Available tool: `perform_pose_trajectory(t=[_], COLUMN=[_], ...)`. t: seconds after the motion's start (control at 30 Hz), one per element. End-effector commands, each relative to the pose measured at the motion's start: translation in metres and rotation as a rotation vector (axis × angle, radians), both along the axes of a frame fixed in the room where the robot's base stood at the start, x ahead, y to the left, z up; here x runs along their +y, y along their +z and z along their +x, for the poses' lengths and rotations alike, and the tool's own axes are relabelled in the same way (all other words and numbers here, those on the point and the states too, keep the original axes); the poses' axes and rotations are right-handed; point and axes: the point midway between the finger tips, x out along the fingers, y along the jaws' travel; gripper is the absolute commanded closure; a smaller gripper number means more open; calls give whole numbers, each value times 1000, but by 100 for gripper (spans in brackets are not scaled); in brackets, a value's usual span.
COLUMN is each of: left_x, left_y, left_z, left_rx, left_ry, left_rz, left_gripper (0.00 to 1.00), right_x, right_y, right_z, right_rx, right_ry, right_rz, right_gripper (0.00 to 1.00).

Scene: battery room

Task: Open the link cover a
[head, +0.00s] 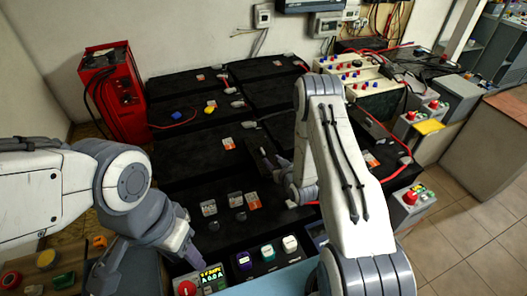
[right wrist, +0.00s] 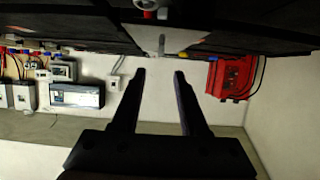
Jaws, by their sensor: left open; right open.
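Black battery blocks (head: 190,160) fill the middle of the head view, with small pale grey pieces at their edges. I cannot tell which piece is link cover a. One pale grey piece (head: 249,124) lies just beyond my right gripper (head: 264,152), which is dark against the black tops and partly hidden by its own arm. In the right wrist view the right gripper (right wrist: 160,74) is open with nothing between its fingers. A pale piece (right wrist: 161,42) shows beyond the fingertips, apart from them. My left gripper (head: 183,247) is open at the lower left, near the front of the blocks.
A red charger unit (head: 112,85) stands at the back left. A cream panel with coloured terminals (head: 365,77) is at the back right. A control box with a red button (head: 410,205) stands at the right. Meters (head: 268,252) line the front edge. Tiled floor at right is clear.

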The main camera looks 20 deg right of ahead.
Motion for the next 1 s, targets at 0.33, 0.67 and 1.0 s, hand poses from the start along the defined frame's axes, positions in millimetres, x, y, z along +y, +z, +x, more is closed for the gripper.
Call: perform_pose_trajectory(t=[0.33, 0.67, 1.0], left_x=[0, 0, 0], left_y=[10, 13, 13], left_z=[0, 0, 0], left_rx=[0, 0, 0], left_ry=[0, 0, 0], left_rz=[0, 0, 0], left_gripper=[50, 50, 50], right_x=[3, 4, 4], right_y=[-22, -35, -35], right_z=[56, 86, 88], right_rx=[-1, 2, 2], right_ry=[3, 1, 1], right_rz=[-2, -1, -1], right_gripper=[56, 56, 64])
